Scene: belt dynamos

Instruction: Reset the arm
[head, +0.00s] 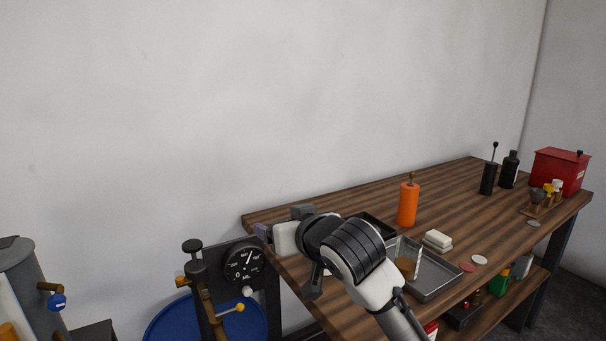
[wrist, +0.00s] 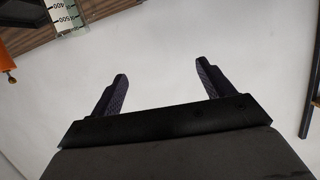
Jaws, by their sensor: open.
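My gripper (wrist: 158,90) shows in the wrist view with its two dark fingers spread apart and nothing between them. Plain pale surface lies behind the fingers. In the head view my gripper (head: 262,232) is at the end of my white and black arm, over the left end of the wooden workbench (head: 460,195). It points left toward the wall and the black gauge panel. My arm hides part of the bench's near left corner and of the things there.
An orange bottle (head: 408,204), a metal tray (head: 440,275) and white blocks (head: 437,240) stand near my arm. A red box (head: 560,171) and dark bottles (head: 489,178) are at the far right. A gauge panel (head: 243,263) and blue drum (head: 165,322) stand left of the bench.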

